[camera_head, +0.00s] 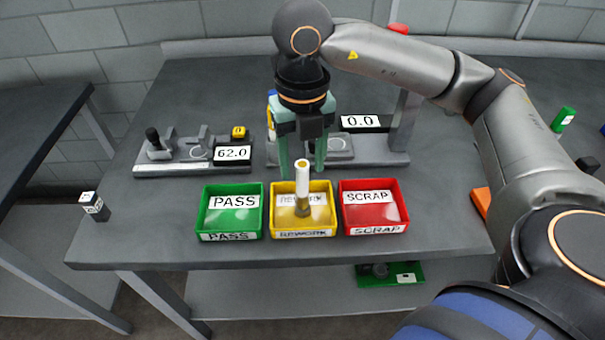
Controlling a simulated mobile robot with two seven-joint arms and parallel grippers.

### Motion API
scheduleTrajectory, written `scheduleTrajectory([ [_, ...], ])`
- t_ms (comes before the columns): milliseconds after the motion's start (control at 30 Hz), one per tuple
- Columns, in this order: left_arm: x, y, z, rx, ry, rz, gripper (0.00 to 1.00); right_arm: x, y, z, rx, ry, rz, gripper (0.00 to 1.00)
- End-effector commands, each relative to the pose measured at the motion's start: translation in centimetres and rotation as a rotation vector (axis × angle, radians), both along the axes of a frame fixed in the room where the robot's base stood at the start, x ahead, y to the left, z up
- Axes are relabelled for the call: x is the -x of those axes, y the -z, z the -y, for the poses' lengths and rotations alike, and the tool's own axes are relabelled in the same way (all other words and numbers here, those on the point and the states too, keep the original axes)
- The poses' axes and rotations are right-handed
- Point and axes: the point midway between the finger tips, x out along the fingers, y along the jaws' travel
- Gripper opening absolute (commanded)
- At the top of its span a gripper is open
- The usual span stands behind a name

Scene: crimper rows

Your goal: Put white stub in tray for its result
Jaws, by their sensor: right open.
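The white stub (302,178) stands upright in the yellow REWORK tray (279,221), with a dark lower end. The green PASS tray (208,222) is on its left and the red SCRAP tray (399,217) on its right. My right gripper (301,172) points down behind and above the stub, its green fingers apart on either side of the stub's top. The stub is in front of the fingers in the picture; I cannot tell whether they touch it. My left gripper is not in view.
A gauge fixture with a display reading 62.0 (233,154) stands at the left, another reading 0.0 (360,122) behind the trays. A green item (563,119) is at far right.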

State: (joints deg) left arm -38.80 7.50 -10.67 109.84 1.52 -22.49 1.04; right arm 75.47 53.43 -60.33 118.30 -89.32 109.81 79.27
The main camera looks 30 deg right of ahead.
Motion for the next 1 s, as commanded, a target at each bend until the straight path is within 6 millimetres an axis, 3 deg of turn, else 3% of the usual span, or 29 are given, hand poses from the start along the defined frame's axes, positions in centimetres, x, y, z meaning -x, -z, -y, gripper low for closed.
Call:
scheduleTrajectory([
  [200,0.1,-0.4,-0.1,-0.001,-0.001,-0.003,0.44,-0.1,-5.2,-0.1,-0.002,-0.001,0.005,0.57],
  [333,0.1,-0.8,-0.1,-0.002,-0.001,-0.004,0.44,0.0,-6.8,0.0,0.000,-0.001,0.001,0.57],
  [500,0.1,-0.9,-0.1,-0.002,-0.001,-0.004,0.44,0.0,-7.6,0.0,0.000,-0.001,-0.001,0.57],
  [1000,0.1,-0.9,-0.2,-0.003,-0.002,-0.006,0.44,0.0,-7.6,0.0,-0.001,-0.001,-0.002,0.57],
])
